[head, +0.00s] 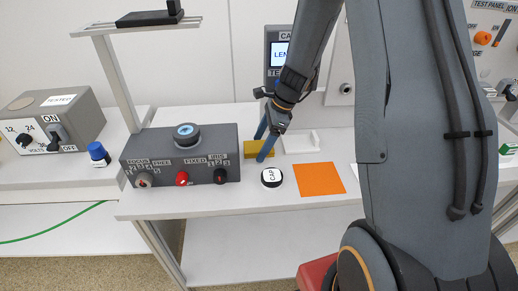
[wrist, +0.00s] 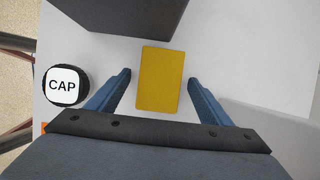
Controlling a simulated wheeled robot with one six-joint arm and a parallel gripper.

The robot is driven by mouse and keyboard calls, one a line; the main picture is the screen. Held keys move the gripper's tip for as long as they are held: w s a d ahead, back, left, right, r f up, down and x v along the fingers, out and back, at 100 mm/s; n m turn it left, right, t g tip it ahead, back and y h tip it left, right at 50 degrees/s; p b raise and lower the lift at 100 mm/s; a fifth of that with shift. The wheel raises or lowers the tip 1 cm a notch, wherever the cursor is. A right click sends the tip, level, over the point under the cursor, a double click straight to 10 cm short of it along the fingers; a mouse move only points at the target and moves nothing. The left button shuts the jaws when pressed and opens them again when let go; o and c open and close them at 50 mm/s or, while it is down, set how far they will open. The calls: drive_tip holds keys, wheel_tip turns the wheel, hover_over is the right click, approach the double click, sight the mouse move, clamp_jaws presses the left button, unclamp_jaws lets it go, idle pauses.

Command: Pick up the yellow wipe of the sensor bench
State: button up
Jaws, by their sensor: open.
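The yellow wipe (wrist: 160,80) is a flat yellow rectangle lying on the white bench top (wrist: 230,30). In the wrist view it sits between and a little ahead of the two blue fingers of my gripper (wrist: 158,88), with a gap on each side. In the head view the wipe (head: 254,149) lies just right of the grey control box, partly hidden behind my gripper (head: 264,145). My gripper is open, with nothing held, and points down over the wipe. I cannot tell how high the fingertips are above the bench.
A grey control box (head: 155,160) with knobs stands left of the wipe. A black cap labelled CAP (head: 271,178) and an orange square (head: 320,179) lie nearer the front. A white tray (head: 300,141) is right of the wipe.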

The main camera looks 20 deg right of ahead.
sight(261, 146)
drive_tip(key=shift+f, duration=0.1)
drive_tip(key=c, duration=1.1)
wheel_tip(261, 146, up, 18)
drive_tip(key=b, duration=0.3)
drive_tip(key=o, duration=0.4)
drive_tip(key=c, duration=0.3)
